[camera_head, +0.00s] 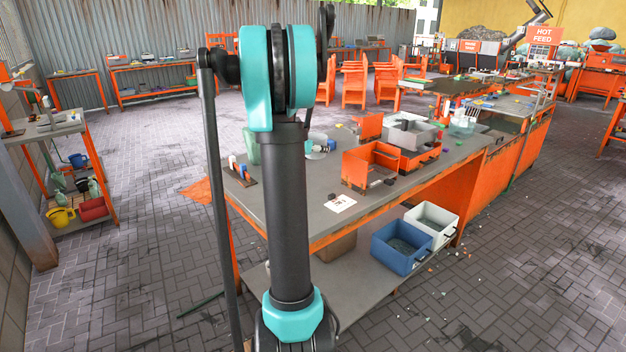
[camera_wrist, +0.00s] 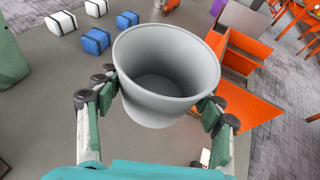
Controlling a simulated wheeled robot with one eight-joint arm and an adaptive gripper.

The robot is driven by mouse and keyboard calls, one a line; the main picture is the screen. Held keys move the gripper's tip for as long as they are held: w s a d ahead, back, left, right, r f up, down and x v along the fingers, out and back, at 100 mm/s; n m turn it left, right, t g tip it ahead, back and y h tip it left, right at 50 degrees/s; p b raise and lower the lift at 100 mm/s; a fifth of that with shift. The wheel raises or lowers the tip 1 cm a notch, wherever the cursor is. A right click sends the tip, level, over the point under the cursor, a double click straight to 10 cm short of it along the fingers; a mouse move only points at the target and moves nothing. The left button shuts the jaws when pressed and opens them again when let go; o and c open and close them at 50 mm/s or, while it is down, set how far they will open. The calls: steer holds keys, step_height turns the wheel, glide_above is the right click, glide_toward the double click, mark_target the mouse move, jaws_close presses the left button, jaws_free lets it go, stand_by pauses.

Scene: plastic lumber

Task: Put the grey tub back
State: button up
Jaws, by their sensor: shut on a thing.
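In the wrist view the grey tub (camera_wrist: 165,100) is a plain round tub, wider at its rim, open upwards and empty inside. My gripper (camera_wrist: 160,104) is shut on it, with green finger pads against its left and right sides. The tub is above the grey tabletop (camera_wrist: 45,120); I cannot tell how high. In the head view my arm stands in front of the table, and I cannot make out the gripper or the tub there.
Blue blocks (camera_wrist: 96,41) and white blocks (camera_wrist: 61,22) with black bands lie beyond the tub. A green object (camera_wrist: 10,60) stands at left. An orange open box (camera_head: 370,168) and a white card (camera_head: 340,203) are on the table. A blue bin (camera_head: 400,247) sits on the lower shelf.

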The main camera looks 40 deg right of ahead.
step_height(320, 180, down, 13)
steer(key=shift+r, duration=0.15)
stand_by(0.4)
steer(key=o, duration=1.2)
steer(key=shift+r, duration=0.1)
steer(key=v, duration=1.2)
